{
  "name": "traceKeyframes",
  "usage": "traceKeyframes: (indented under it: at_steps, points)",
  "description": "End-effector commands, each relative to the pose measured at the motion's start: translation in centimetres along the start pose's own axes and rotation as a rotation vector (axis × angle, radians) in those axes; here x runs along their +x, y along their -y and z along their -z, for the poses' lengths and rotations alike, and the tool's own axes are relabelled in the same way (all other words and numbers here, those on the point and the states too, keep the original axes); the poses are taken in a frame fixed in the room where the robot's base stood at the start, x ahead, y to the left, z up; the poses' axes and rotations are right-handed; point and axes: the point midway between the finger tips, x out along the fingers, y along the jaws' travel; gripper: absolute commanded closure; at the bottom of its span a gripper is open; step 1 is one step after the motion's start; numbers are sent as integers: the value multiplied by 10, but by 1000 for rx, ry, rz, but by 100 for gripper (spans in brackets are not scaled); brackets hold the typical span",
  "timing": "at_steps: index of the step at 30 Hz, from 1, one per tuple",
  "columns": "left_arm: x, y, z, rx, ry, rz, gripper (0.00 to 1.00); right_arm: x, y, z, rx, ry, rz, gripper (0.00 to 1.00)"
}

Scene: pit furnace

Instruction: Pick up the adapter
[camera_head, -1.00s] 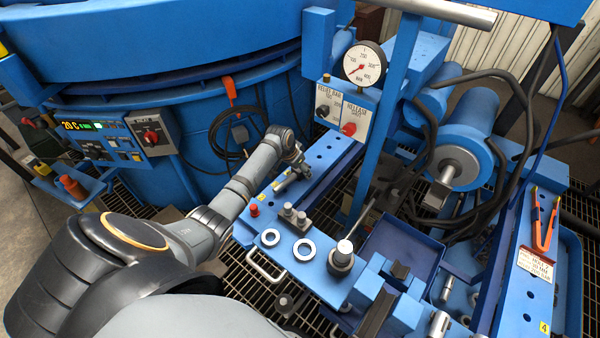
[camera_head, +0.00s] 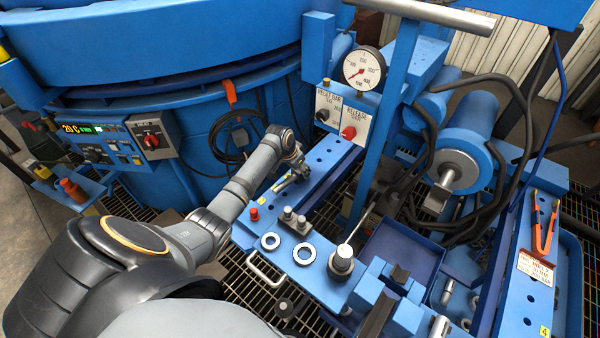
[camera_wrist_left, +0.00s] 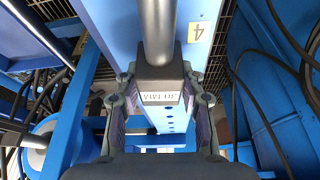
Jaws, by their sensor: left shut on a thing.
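In the left wrist view, my left gripper (camera_wrist_left: 159,106) is shut on the adapter (camera_wrist_left: 158,72), a dark block with a small white label and a thick grey round shaft. The label is too small to read surely. One finger lies on each side of the block. In the head view, my left gripper (camera_head: 297,172) is over the blue bench plate at the back, below the gauge panel. The adapter is hard to make out there, and I cannot tell whether it touches the plate. My right gripper is not in view.
The blue bench (camera_head: 322,287) carries two rings (camera_head: 304,254), grey pegs (camera_head: 291,216), a red knob (camera_head: 254,214) and an upright rod on a round base (camera_head: 342,262). A blue post (camera_head: 385,130) stands right of my gripper. Orange-handled pliers (camera_head: 543,228) lie far right.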

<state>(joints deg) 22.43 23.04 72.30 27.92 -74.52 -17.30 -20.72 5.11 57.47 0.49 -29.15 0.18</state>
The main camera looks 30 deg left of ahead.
Motion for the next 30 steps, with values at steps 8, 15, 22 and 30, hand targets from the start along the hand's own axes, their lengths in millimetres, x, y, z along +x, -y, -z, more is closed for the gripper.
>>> traceKeyframes:
  at_steps: [8, 15, 22, 30]
  points:
    - [-46, -22, 14, 4, -8, 1, 100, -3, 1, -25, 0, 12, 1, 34]
    - [-92, -72, 16, 3, -8, -3, 100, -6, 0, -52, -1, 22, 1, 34]
    - [-114, -116, 11, 1, -8, -3, 100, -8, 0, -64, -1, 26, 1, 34]
    - [-123, -134, 8, 1, -6, 0, 100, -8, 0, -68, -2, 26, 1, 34]
